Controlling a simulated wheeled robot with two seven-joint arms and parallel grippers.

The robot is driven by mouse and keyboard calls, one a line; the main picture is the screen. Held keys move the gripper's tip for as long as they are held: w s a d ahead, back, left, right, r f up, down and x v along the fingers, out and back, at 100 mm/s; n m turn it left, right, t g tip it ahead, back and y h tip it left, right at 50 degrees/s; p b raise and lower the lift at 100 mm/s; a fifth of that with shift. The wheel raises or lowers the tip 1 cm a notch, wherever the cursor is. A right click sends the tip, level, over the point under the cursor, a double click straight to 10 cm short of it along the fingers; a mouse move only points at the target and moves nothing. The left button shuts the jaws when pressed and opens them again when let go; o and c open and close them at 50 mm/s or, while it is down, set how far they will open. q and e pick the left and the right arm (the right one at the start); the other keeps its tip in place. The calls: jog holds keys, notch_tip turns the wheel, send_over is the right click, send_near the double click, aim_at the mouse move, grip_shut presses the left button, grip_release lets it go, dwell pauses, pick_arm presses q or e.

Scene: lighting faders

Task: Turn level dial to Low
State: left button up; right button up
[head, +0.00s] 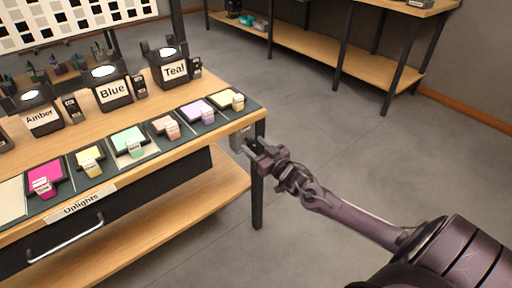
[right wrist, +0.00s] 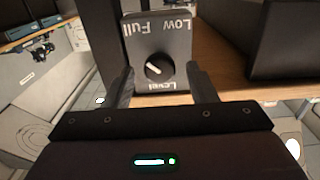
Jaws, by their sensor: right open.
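The level dial is a round black knob (right wrist: 159,68) on a grey box (right wrist: 157,45) in the right wrist view. The box's lettering appears upside down, with Full at the upper left, Low at the upper right and Level below the knob. The knob's white mark points to the upper left, toward Full. In the head view the box (head: 241,139) is at the table's right end. My right gripper (head: 258,155) is right by it. In the right wrist view its open fingers (right wrist: 162,86) stand either side of the knob, apart from it. My left gripper is not in view.
The wooden table (head: 215,82) carries lamps labelled Amber (head: 42,118), Blue (head: 113,92) and Teal (head: 175,70). A row of coloured swatches runs along its front, above a drawer labelled Unlights (head: 80,203). The grey floor (head: 340,150) right of the table is clear around my arm.

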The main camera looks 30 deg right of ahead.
jog(key=shift+c, duration=0.3)
jog(key=c, duration=0.9)
